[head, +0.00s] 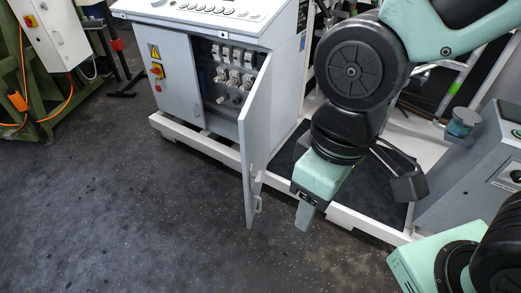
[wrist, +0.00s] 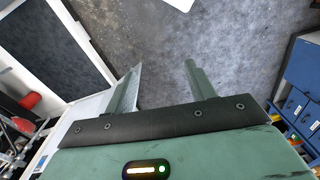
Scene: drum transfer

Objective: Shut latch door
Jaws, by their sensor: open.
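The latch door (head: 254,135) is a narrow grey panel on the grey control cabinet (head: 178,75). It stands swung open, its free edge toward the front, with a handle (head: 257,195) low on its right face. The cabinet's inside, with rows of switches (head: 232,72), shows behind it. My gripper (head: 303,215) points down to the right of the door's handle, apart from it. In the wrist view my gripper (wrist: 163,66) has its two fingers spread with only floor between them. I cannot make out the door for sure in the wrist view.
A white base frame (head: 215,150) runs under the cabinet, with a dark mat (head: 365,185) to the right. The dark floor (head: 120,215) in front and left of the door is clear. Blue drawers (wrist: 300,90) stand at the right in the wrist view.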

